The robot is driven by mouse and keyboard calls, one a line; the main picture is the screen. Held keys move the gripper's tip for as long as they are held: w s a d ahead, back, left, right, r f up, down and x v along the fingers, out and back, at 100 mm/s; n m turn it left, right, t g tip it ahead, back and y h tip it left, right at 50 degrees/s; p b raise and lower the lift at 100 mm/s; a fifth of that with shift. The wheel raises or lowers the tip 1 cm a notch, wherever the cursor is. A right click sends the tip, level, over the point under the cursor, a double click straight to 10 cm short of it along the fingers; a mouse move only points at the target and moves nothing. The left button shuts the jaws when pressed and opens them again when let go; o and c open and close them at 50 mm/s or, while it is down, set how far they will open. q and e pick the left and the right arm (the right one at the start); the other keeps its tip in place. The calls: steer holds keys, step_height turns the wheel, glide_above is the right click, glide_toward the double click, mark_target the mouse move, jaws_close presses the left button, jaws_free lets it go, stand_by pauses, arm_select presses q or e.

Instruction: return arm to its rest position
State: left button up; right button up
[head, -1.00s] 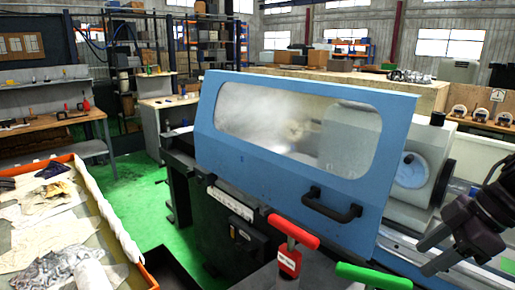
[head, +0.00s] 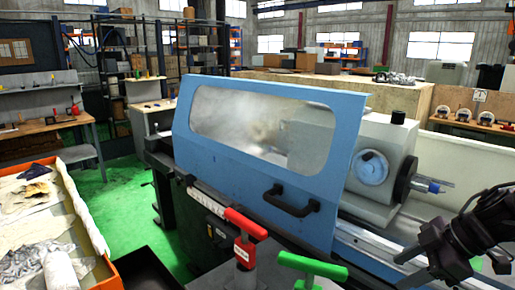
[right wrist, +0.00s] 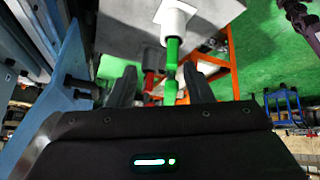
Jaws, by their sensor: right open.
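My right gripper (head: 402,270) is at the lower right of the head view, its jaws open and empty. It is to the right of the green T-handle (head: 312,265) and apart from it. In the right wrist view the two dark fingers (right wrist: 160,70) are spread, with the green handle (right wrist: 172,60) beyond and between them in the picture. The red T-handle (head: 246,225) stands left of the green one, and its red part shows in the wrist view (right wrist: 150,84). My left gripper is in neither view.
The grinder's blue hood (head: 255,165) is down, with a black handle (head: 291,203). The tailstock (head: 380,150) and rail lie close to my right arm. An orange-edged bin (head: 80,205) with rags is at the left. Green floor (head: 120,205) is clear between bin and machine.

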steer(key=w+a+f+m+t+h, duration=0.1)
steer(key=a+f+m+t, duration=0.2)
steer(key=f, duration=0.5)
steer(key=w+a+f+t+h, duration=0.1)
steer(key=w+a+f+t, duration=0.1)
steer(key=a+f+t, duration=0.35)
steer(key=s+a+f+m+g+h, duration=0.2)
steer(key=s+f+m+g, duration=0.25)
steer(key=s, duration=0.45)
steer(key=s+a+f+m+g+h, duration=0.2)
steer(key=s+f+m+g, duration=0.25)
steer(key=s, duration=0.35)
step_height(320, 180, down, 27)
steer(key=s+g, duration=0.1)
steer(key=s+d+f+g, duration=0.1)
steer(key=s+d+f, duration=0.2)
steer(key=s+f, duration=1.7)
steer(key=shift+s+d+f+n, duration=0.15)
steer(key=shift+s+f+n, duration=0.1)
steer(key=shift+f+n, duration=0.25)
steer(key=shift+g, duration=0.25)
